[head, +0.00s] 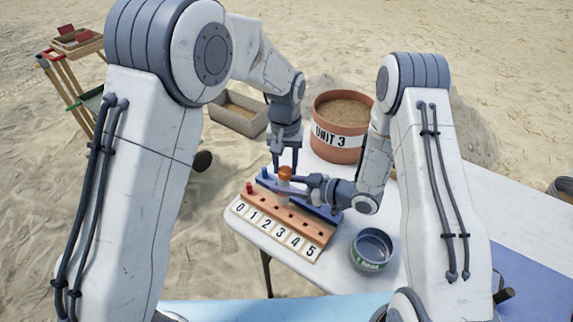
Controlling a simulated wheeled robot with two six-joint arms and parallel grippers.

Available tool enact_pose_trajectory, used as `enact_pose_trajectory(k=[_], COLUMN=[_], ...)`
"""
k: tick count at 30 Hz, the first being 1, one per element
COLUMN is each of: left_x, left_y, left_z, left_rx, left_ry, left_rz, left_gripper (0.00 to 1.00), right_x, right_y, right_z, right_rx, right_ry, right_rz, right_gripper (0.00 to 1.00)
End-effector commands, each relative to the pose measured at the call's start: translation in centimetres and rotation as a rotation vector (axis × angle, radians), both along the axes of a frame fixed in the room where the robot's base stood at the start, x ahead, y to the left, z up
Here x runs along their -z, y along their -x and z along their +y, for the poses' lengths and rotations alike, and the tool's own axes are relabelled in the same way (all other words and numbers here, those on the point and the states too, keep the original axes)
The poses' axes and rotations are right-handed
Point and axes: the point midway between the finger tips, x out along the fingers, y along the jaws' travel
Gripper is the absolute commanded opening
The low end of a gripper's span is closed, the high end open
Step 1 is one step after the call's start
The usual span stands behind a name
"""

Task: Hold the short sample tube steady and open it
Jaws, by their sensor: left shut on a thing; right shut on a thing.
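The short sample tube (284,193) is pale with an orange-brown cap (285,172). It stands upright at the wooden rack numbered 0 to 5 (265,222); whether its foot sits in a hole is hidden. My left gripper (285,168) points down from above and is shut on the cap. My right gripper (288,182) reaches in level from the right and is shut on the tube body just below the cap. Its fingers hide part of the tube. The cap appears to be on the tube; no gap shows.
A blue rack (322,214) lies behind the numbered rack. A UNIT 3 sand bucket (339,150) is behind, and an open round tin (371,257) at right. The white table (345,282) has free room near its front edge.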

Motion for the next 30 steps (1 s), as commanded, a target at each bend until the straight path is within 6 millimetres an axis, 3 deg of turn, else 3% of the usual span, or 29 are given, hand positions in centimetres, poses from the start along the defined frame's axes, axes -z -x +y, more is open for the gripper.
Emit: enact_pose_trajectory(k=[14,30], left_x=[-0.1,-1.9], left_y=[0.0,0.0], left_z=[-0.1,-0.1], left_rx=[0.000,0.001], left_ry=[0.001,0.001], left_rz=[0.000,-0.001], left_gripper=[0.00,0.00], right_x=[-0.1,0.0], right_y=[0.0,0.0], right_z=[0.1,0.0], right_rx=[-0.002,0.000], right_ry=[-0.002,0.000], right_rz=[-0.003,-0.001], right_gripper=[0.00,0.00])
